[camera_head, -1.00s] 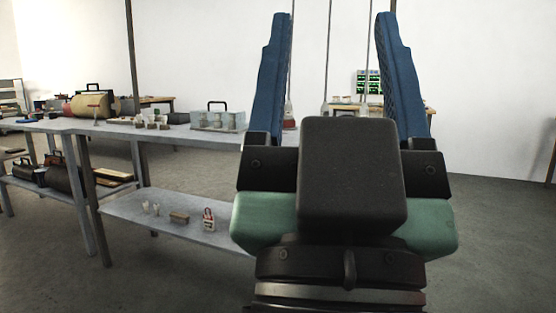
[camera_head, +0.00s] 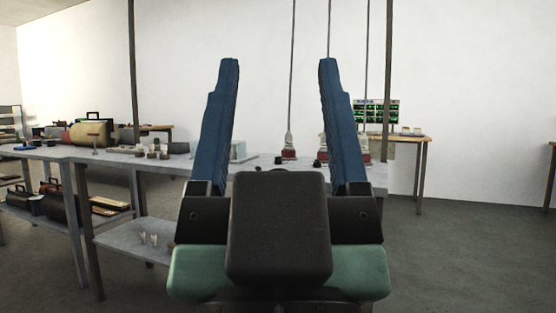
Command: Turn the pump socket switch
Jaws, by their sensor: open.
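My gripper (camera_head: 278,62) is large in the centre foreground, its two blue fingers pointing up, wide apart with nothing between them. Beyond it, several cables come down to pale fittings with reddish bases at the bench. One fitting (camera_head: 289,147) shows between the fingers, well beyond them. Another (camera_head: 323,150) is partly covered by the right finger, and more red shows just right of that finger. Small dark round pieces lie near these fittings. I cannot tell which part is the pump socket switch; they are too small and partly hidden.
A long grey bench (camera_head: 120,160) runs across from the left, bearing a tan cylinder (camera_head: 92,133) and small items. Its lower shelf (camera_head: 125,240) holds small pale pieces. A wooden table (camera_head: 415,137) with a green-lit panel (camera_head: 377,112) stands behind. Floor at right is clear.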

